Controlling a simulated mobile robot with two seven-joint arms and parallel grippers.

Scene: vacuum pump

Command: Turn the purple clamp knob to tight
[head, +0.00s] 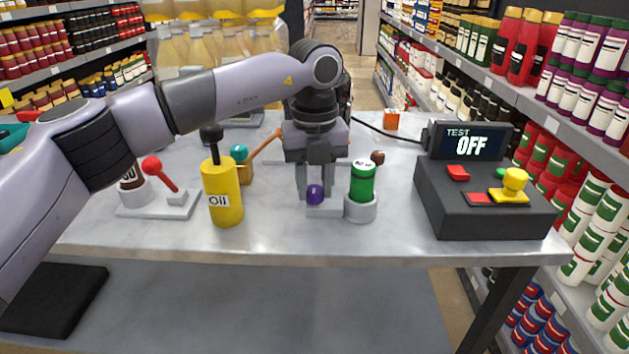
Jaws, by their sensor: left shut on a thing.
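The purple clamp knob (315,193) sits on a small grey block (324,211) near the front middle of the table. My left gripper (316,192) points straight down over it and is shut on the knob, with a finger at its left and one behind or to its right. The green cylinder (362,183) with a white label on top stands upright in a grey holder (361,208) just right of the knob. The knob's exact turn angle cannot be told. My right gripper is not in view.
A yellow oil bottle (222,192) stands left of the gripper, with a red-knobbed lever (159,174) farther left. A black control box (484,200) with yellow and red buttons and a display (467,141) reading TEST OFF stands at the right. An orange box (391,120) is at the back.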

